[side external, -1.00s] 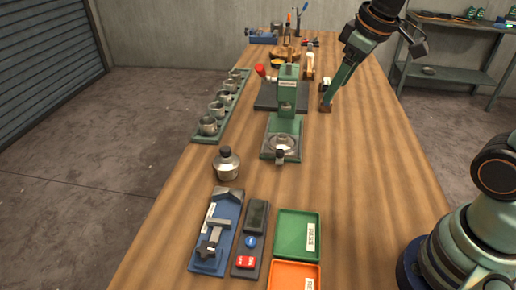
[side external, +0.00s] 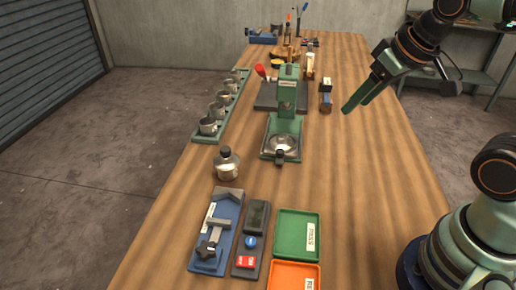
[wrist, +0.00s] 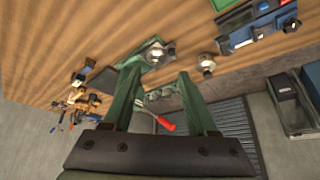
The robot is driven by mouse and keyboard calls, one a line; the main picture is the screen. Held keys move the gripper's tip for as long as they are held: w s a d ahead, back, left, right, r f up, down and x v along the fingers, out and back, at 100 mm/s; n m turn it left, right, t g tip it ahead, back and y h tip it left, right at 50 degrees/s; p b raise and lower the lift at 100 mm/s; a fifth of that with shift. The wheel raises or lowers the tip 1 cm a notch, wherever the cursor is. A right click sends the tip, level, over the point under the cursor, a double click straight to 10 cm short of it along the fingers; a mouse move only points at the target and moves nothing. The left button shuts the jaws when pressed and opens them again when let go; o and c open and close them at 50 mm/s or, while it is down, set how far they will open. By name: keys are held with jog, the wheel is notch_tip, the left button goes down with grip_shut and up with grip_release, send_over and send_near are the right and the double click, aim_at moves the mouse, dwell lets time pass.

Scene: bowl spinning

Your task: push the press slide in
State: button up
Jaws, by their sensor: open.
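The green press (side external: 287,95) stands on the bench with a red-tipped lever (side external: 262,71). A round metal dish with a dark front knob, seemingly the press slide (side external: 285,146), sits out in front of the column on the green base. In the wrist view the metal dish (wrist: 156,53) shows beyond the fingers, and the press column is largely hidden by the left finger. My gripper (side external: 357,99) hangs right of the press, clear of it, above the right side of the bench. Its two green fingers (wrist: 160,68) are apart with nothing between them.
A metal pot with a dark knob (side external: 227,164) stands left of the slide. A rack of metal cups (side external: 222,105) lines the left edge. Green (side external: 283,236) and orange trays (side external: 284,276) are in front. Bench right of the slide is clear.

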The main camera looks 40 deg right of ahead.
jog(key=g, duration=0.6)
send_over(280, 150)
notch_tip(280, 150, down, 9)
notch_tip(280, 150, down, 12)
jog(key=shift+s+f, duration=0.1)
grip_shut()
dwell(1.3)
